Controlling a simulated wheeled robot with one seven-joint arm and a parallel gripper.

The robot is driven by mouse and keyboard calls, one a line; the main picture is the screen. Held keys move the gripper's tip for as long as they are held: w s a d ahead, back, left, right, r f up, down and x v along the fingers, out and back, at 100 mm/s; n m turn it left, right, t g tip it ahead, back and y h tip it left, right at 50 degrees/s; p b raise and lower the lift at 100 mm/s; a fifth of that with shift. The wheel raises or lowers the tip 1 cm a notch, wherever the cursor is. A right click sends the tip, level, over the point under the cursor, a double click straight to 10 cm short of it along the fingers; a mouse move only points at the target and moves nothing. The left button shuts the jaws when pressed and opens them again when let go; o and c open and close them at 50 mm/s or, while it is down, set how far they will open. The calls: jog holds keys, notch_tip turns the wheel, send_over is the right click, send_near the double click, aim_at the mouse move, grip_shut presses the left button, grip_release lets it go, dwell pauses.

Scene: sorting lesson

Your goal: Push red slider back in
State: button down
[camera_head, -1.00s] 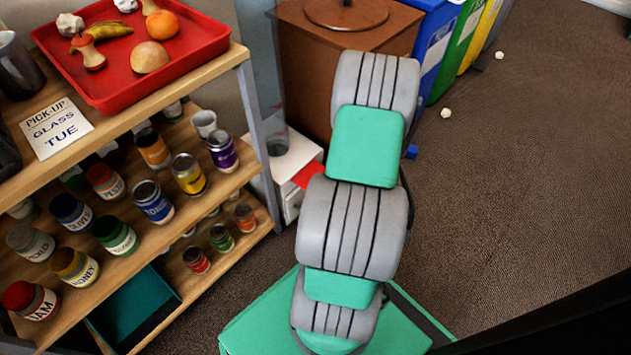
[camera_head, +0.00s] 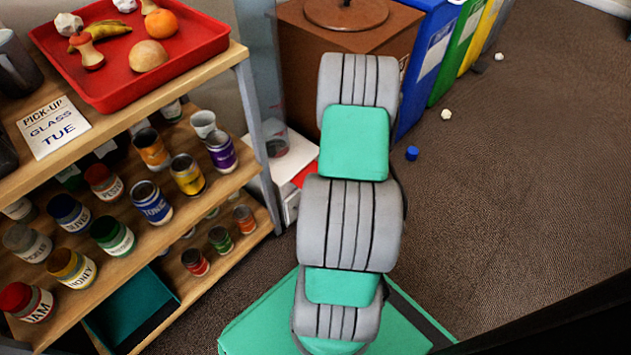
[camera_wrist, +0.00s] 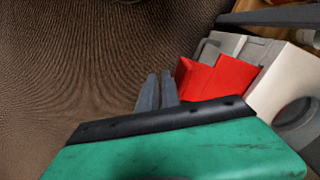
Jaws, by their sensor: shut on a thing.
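The red slider (camera_wrist: 228,76) is a bright red block sticking out of a pale grey and white unit (camera_wrist: 283,84) in the wrist view. In the head view, a small part of the red slider (camera_head: 304,172) shows just left of my arm, at the white unit (camera_head: 288,155). My gripper (camera_wrist: 156,88) has its two grey fingers close together at the slider's left end. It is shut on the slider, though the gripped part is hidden. In the head view my arm hides the gripper and most of the slider.
A wooden shelf (camera_head: 150,215) with jars and cans and a red tray (camera_head: 190,62) of food stand left. A brown box (camera_head: 297,75) and coloured bins (camera_head: 425,65) stand behind. A blue cap (camera_head: 412,153) and white crumpled balls lie on the otherwise open floor at right.

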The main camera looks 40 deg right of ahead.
jog(key=shift+w+a+f+b, duration=0.25)
jog(key=shift+w, duration=0.75)
jog(key=shift+w+a+f+b, duration=0.2)
jog(key=shift+w, duration=0.8)
jog(key=shift+w+a+f+b, duration=0.25)
jog(key=shift+w, duration=0.75)
jog(key=shift+s+r, duration=0.1)
jog(key=shift+s, duration=0.05)
jog(key=shift+s+d+p, duration=0.1)
jog(key=shift+s+p, duration=0.55)
jog(key=shift+s, duration=0.5)
notch_tip(320, 180, up, 9)
jog(key=p, duration=0.6)
jog(key=shift+w+d+f+p, duration=0.2)
jog(key=shift+w+p, duration=0.15)
jog(key=shift+a, duration=0.1)
